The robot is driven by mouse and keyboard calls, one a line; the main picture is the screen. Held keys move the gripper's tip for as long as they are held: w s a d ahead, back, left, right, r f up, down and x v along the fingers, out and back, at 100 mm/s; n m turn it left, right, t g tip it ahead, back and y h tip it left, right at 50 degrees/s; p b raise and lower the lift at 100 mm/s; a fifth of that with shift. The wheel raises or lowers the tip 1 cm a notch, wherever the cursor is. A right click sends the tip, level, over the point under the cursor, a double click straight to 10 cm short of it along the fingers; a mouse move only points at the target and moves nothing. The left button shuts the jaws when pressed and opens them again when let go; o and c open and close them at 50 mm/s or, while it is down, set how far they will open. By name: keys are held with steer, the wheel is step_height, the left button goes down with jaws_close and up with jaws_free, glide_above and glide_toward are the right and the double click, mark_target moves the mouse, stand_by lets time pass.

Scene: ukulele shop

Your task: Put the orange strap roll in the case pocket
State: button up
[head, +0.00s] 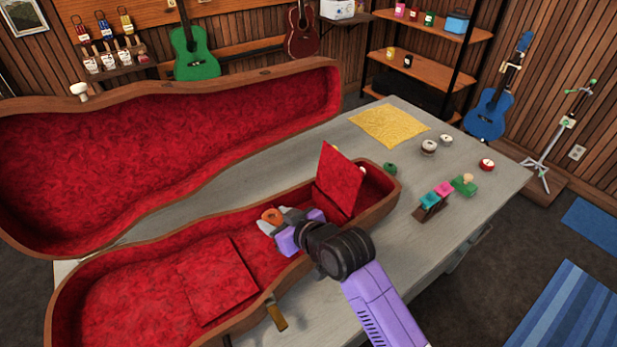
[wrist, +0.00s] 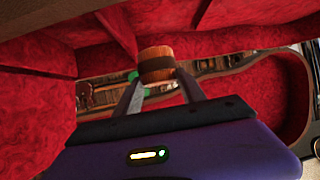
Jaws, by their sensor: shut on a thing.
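My gripper (head: 281,219) is shut on the orange strap roll (head: 271,216) and holds it inside the open ukulele case (head: 153,240). The inside of the pocket is mostly hidden behind the panel.
The case lid (head: 170,150) stands open along the back. A yellow cloth (head: 390,125), several small round rolls or tins and a little rack (head: 432,207) of coloured blocks lie on the grey table (head: 480,160). A brass latch (head: 276,315) hangs at the case's front edge.

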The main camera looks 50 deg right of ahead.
steer(key=s+d+r+n+y+p, duration=0.1)
steer(key=s+d+r+p, duration=0.15)
steer(key=d+r, duration=0.5)
steer(key=shift+s+d+f+b, duration=0.1)
steer(key=shift+d+f+b, duration=0.15)
steer(key=shift+f+b, duration=1.75)
steer(key=shift+s+d+f+b, duration=0.1)
steer(key=shift+d+f+b, duration=0.1)
steer(key=shift+f+b, duration=1.85)
steer(key=shift+d+f+b, duration=0.25)
steer(key=shift+f+b, duration=0.85)
steer(key=shift+f, duration=1.8)
steer(key=o, duration=2)
steer(key=shift+a, duration=0.2)
steer(key=shift+w, duration=0.1)
steer(key=shift+c, duration=0.2)
